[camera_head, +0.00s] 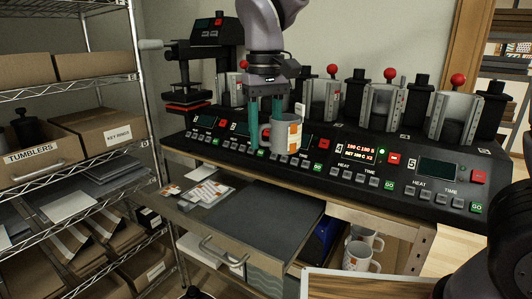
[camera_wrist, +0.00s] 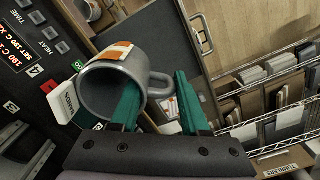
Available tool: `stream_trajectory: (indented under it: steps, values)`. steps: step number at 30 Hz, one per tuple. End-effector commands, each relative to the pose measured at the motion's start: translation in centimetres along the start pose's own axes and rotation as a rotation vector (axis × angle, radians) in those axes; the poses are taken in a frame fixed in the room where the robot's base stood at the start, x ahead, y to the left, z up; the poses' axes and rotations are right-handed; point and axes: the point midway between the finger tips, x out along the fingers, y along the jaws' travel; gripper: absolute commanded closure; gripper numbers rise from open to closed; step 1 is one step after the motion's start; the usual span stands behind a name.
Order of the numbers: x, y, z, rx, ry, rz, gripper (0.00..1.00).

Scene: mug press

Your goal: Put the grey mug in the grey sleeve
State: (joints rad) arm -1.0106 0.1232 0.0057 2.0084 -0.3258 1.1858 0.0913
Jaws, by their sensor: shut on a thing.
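The grey mug (camera_head: 271,134) hangs upright, with a white and orange print on its side, in front of the press row. It also shows in the wrist view (camera_wrist: 98,98), with its open mouth toward the camera and its handle to the right. My gripper (camera_head: 265,122) is shut on the mug, with one teal finger inside its mouth and the other outside on the handle side. Several grey metal sleeves stand along the press row, one just right of the mug (camera_head: 322,102) and another farther right (camera_head: 388,103). I cannot tell which is the task's sleeve.
The black control panel (camera_head: 400,187) runs under the presses, with one lit display (camera_head: 360,151). An open drawer (camera_head: 262,222) with a dark top juts out below the mug. Wire shelves (camera_head: 75,90) with boxes stand left. White mugs (camera_head: 357,256) sit in the cabinet below.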

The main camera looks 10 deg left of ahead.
Motion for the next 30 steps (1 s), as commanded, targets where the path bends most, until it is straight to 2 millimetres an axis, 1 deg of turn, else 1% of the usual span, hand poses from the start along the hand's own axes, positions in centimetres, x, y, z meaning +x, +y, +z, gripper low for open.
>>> stream_trajectory:
  steps: [1, 3, 30]
  values:
    - [-0.9, 0.0, -0.1, 0.000, 0.003, -0.002, 1.00]
    - [-1.9, -0.1, 0.0, 0.000, 0.004, -0.001, 1.00]
    - [-15.4, -0.8, 0.4, 0.001, 0.003, -0.001, 1.00]
